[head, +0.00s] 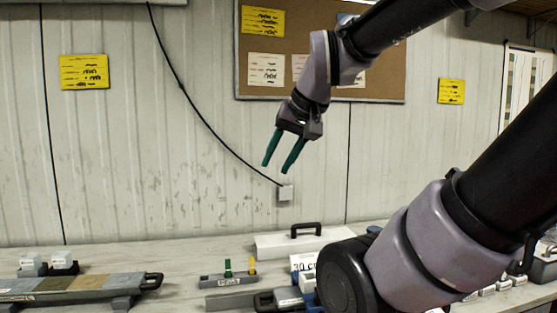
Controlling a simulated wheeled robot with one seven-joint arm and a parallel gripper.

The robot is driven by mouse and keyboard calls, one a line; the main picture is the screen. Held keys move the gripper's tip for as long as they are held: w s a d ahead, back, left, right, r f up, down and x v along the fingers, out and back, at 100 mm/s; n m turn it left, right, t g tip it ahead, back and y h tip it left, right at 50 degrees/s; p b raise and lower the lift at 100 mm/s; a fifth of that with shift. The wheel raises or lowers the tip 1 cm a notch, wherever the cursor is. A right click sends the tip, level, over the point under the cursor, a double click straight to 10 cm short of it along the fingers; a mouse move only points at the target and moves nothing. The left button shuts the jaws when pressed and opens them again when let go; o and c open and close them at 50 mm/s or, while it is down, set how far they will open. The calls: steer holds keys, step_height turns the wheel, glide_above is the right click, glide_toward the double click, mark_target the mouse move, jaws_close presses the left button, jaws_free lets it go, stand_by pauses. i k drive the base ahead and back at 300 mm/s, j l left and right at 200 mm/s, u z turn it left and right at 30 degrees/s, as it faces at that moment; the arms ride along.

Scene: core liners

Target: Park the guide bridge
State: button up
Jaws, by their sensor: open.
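My gripper (276,168) hangs in the air above the bench, in front of the wall. Its two teal fingers are apart and nothing is between them. I cannot tell for sure which thing is the guide bridge. A white block with a black handle (270,246) lies at the back of the bench, below and apart from my gripper. My own arm hides the bench to the right of these.
A long tray of grey and tan sections with an end handle (152,281) lies at left. A grey holder (222,281) with green and yellow pegs stands mid-bench. Small white pieces (487,291) sit at right. Bare bench (180,262) shows between tray and holder.

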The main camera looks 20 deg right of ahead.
mark_target(305, 280)
steer(key=z, duration=0.65)
steer(key=k+l+z, duration=0.25)
steer(key=k+l, duration=0.15)
steer(key=l, duration=0.1)
